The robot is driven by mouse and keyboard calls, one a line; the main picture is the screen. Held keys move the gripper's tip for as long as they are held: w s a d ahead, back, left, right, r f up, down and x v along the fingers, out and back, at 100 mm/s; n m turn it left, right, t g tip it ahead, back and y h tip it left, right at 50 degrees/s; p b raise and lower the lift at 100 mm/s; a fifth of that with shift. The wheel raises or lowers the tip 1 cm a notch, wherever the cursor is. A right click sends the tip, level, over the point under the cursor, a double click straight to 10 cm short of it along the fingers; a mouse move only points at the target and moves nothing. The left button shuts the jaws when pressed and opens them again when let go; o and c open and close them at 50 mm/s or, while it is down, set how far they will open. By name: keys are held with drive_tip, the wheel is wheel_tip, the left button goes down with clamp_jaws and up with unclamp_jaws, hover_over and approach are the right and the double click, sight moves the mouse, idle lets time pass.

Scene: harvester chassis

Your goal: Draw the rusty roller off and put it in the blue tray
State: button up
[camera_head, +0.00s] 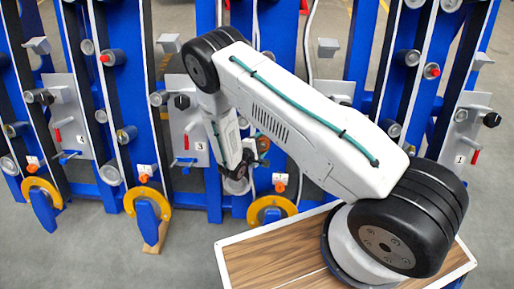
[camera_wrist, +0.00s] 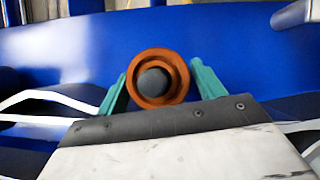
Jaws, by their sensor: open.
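The rusty roller (camera_wrist: 141,86) shows end-on in the wrist view as an orange-brown ring around a dark round core, against a blue upright. My gripper (camera_wrist: 158,69) is open, with one green finger to the left of the roller and one to the right. Whether either finger touches it I cannot tell. No blue tray can be made out in either view.
Blue chassis uprights (camera_head: 277,38) carry several grey rollers and knobs. Grey numbered plates (camera_head: 187,120) with red and blue handles stand out from them. Yellow rings (camera_head: 147,200) sit low along the front. Open grey floor (camera_head: 95,245) lies at the lower left.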

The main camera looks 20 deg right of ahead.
drive_tip(key=shift+x, duration=0.85)
drive_tip(key=c, duration=1.1)
drive_tip(key=shift+s+a+r, duration=0.65)
drive_tip(key=shift+s+r, duration=0.35)
drive_tip(key=shift+s, duration=0.6)
drive_tip(key=shift+s+a+r, duration=0.65)
drive_tip(key=shift+s+r, duration=0.4)
drive_tip(key=shift+s, duration=0.55)
drive_tip(key=shift+s+a+r, duration=0.7)
drive_tip(key=shift+s+r, duration=0.3)
drive_tip(key=shift+s, duration=0.65)
drive_tip(key=shift+c, duration=0.2)
